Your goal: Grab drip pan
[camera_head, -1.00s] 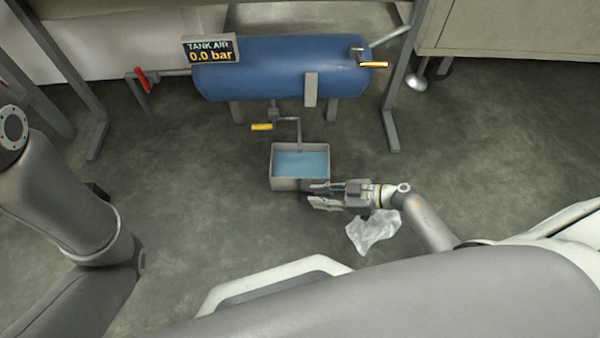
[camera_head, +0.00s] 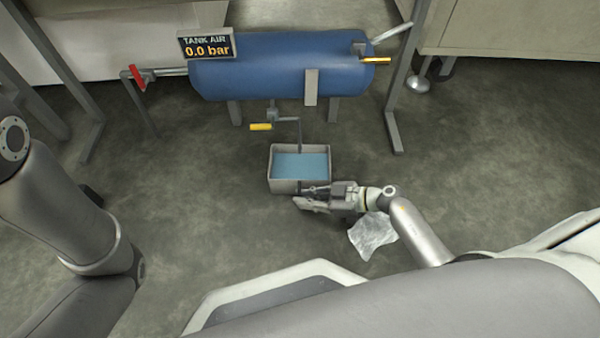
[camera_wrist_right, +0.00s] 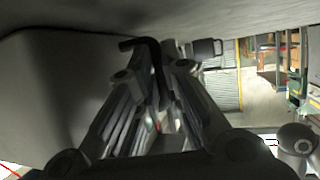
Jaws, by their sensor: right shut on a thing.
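The drip pan (camera_head: 283,187) is a light grey open box with blue liquid in it, on the floor below the tank's drain pipe. Its pale wall (camera_wrist_right: 50,90) fills the left of the right wrist view. My right gripper (camera_head: 306,198) is at the pan's front side, coming in from the right. In the right wrist view its fingers (camera_wrist_right: 160,85) are closed around a dark bent handle (camera_wrist_right: 150,46) next to the pan wall. The grip itself is partly hidden by the fingers. My left arm shows at the left of the head view, but its gripper does not.
A blue air tank (camera_head: 275,70) with a "0.0 bar" display (camera_head: 207,46) stands behind the pan. A yellow-handled drain valve (camera_head: 261,127) hangs above it. A crumpled clear film (camera_head: 372,235) lies on the floor beside my right wrist. Floor left of the pan is clear.

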